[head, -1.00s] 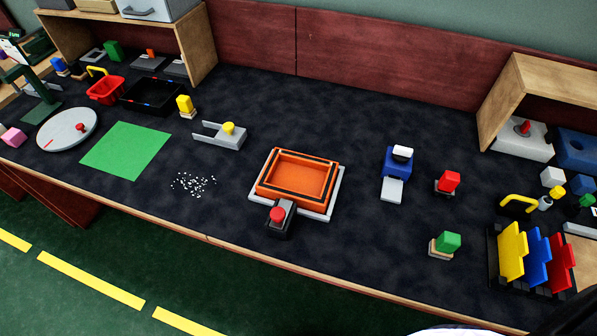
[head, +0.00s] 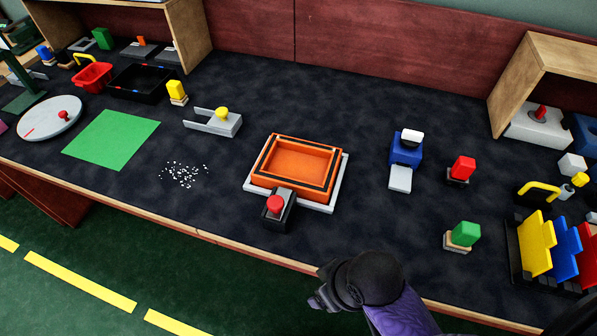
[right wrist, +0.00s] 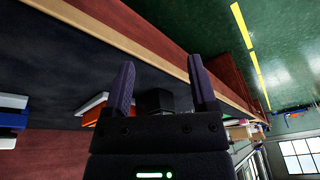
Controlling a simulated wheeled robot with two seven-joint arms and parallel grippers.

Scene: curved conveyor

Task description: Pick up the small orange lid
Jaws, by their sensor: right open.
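A shallow orange box (head: 297,164) with a black rim sits on a light grey plate mid-table in the head view. A small orange piece (head: 141,41) stands on a grey pad at the back left. I cannot tell which orange thing is the lid. My right gripper (head: 322,287) is at the table's front edge, below and right of the orange box, pointing left. In the right wrist view its two fingers (right wrist: 161,61) are apart with nothing between them. A bit of orange (right wrist: 95,113) shows beyond the left finger there. My left gripper is out of view.
A black block with a red knob (head: 276,207) stands at the orange box's front. A blue block with a white top (head: 405,150), a red block (head: 462,168) and a green block (head: 465,234) stand to the right.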

